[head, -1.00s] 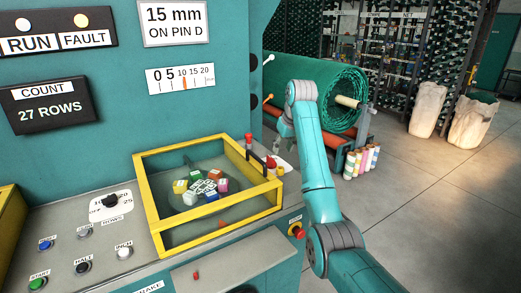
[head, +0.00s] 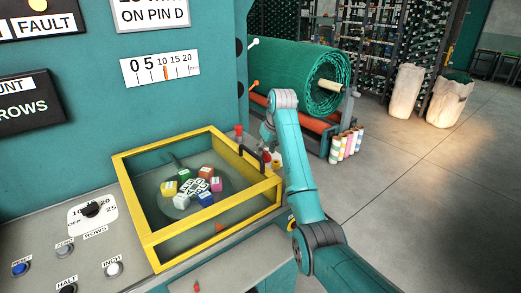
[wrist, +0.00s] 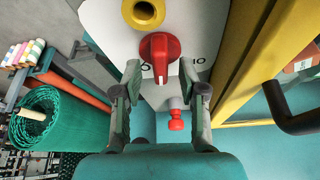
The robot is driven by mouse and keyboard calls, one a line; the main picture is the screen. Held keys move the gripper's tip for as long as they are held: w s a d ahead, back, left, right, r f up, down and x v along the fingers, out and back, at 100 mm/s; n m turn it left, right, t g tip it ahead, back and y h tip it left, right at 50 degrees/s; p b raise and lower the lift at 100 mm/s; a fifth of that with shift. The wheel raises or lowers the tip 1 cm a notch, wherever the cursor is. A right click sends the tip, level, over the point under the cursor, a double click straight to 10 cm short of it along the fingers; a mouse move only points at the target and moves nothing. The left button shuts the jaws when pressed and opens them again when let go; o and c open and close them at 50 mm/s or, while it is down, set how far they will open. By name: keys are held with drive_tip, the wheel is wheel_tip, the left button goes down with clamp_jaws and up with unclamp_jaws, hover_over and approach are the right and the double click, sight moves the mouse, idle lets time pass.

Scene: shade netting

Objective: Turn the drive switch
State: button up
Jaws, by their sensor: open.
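The drive switch (wrist: 159,50) shows in the wrist view as a red rotary knob on a white plate (wrist: 105,20) with partly hidden markings. Its pale pointer line faces down in the picture. My gripper (wrist: 159,68) is open, with one finger on each side of the knob's lower part, and I see gaps between the fingers and the knob. I cannot tell how deep the fingers reach. In the head view my gripper (head: 268,134) is small and partly hidden by my arm, beside the yellow-framed box.
A yellow collar (wrist: 143,12) sits just above the knob and a small red-tipped part (wrist: 176,121) just below. The yellow-framed box (head: 205,239) with a black handle (head: 251,158) stands close beside. A green net roll (head: 300,75) lies behind.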

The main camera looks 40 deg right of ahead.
drive_tip(key=shift+w+f, duration=0.2)
drive_tip(key=shift+f, duration=0.4)
clamp_jaws()
drive_tip(key=shift+n, duration=0.3)
drive_tip(key=n+y, duration=0.2)
drive_tip(key=n, duration=0.2)
drive_tip(key=shift+d+n, duration=0.15)
drive_tip(key=shift+n, duration=0.15)
drive_tip(key=n+y, duration=0.1)
drive_tip(key=n, duration=0.1)
drive_tip(key=n+g+y, duration=0.1)
drive_tip(key=n, duration=0.2)
drive_tip(key=shift+w+d, duration=0.1)
drive_tip(key=shift+n, duration=0.4)
